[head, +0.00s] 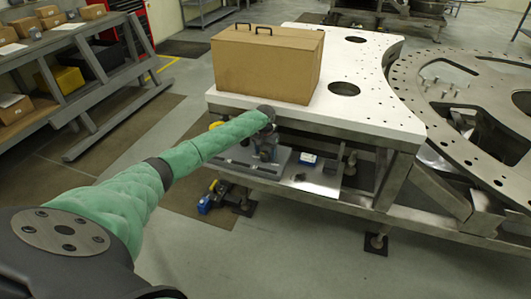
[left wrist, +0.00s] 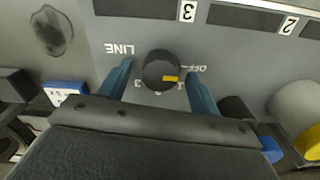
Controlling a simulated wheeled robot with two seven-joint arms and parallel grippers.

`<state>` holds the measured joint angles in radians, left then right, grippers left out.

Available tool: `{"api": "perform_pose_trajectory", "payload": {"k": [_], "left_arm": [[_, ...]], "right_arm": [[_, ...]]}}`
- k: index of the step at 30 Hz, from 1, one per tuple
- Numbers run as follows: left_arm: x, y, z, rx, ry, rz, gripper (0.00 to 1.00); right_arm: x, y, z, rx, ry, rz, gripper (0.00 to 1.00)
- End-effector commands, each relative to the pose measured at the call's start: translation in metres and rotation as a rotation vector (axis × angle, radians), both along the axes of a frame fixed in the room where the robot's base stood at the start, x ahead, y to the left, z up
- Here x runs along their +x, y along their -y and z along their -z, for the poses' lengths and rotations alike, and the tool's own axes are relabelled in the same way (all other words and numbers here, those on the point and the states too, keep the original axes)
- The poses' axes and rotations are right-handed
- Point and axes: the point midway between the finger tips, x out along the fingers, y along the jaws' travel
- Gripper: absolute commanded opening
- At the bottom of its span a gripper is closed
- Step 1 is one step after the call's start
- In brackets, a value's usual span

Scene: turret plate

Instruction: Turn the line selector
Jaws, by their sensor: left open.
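The line selector is a round black knob (left wrist: 160,66) with a yellow mark on its lower right side, toward the OFF lettering. It sits on a grey panel (left wrist: 225,50), with upside-down LINE lettering to its left and small digits beneath it. My left gripper (left wrist: 159,72) is open, with one blue-green finger on each side of the knob and a gap visible on both sides. In the head view my left gripper (head: 265,146) is at the front edge of the white table; the knob cannot be made out there. My right gripper is not in view.
A cardboard box (head: 262,65) stands on the white table (head: 365,112) above the panel. A shelf rack (head: 75,90) stands at far left.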

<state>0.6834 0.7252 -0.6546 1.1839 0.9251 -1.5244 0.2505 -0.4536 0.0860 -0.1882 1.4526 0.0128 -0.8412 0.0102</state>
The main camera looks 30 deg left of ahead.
Motion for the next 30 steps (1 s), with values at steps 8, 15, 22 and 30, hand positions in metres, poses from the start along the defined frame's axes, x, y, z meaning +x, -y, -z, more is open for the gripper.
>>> {"api": "perform_pose_trajectory", "payload": {"k": [8,15,22,30], "left_arm": [[0.0,0.0,0.014,0.0,0.001,0.0,0.63],[0.0,0.0,0.014,0.0,0.001,0.0,0.55],[0.0,0.0,0.014,0.0,0.001,0.0,0.18],[0.0,0.0,0.013,0.0,0.0,0.032,0.18]], "right_arm": [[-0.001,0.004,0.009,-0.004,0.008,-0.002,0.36],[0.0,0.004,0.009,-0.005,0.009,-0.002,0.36],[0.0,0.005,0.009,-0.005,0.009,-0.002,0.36],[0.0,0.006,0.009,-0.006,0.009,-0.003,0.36]]}}
